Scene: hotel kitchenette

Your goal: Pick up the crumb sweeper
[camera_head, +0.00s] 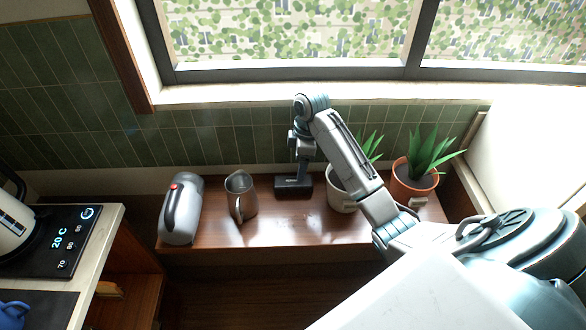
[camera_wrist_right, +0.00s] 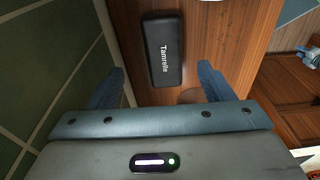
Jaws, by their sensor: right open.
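The crumb sweeper appears to be the small black oblong block (camera_head: 294,188) on the wooden counter, between the metal pitcher and the potted plants. In the right wrist view the black block (camera_wrist_right: 163,50) shows pale lettering on its top and lies ahead of the fingers, roughly centred between them. My right gripper (camera_head: 302,165) points down just above the block. Its two blue fingers (camera_wrist_right: 160,85) are spread apart with nothing between them. I cannot tell the exact height of the fingertips above the block. My left gripper is not in view.
A metal pitcher (camera_head: 241,195) and a grey appliance with a red button (camera_head: 181,212) stand left of the block. Two potted plants (camera_head: 341,199) (camera_head: 413,180) stand to the right, partly behind my arm. The tiled wall (camera_head: 220,145) is close behind. The counter's front is clear.

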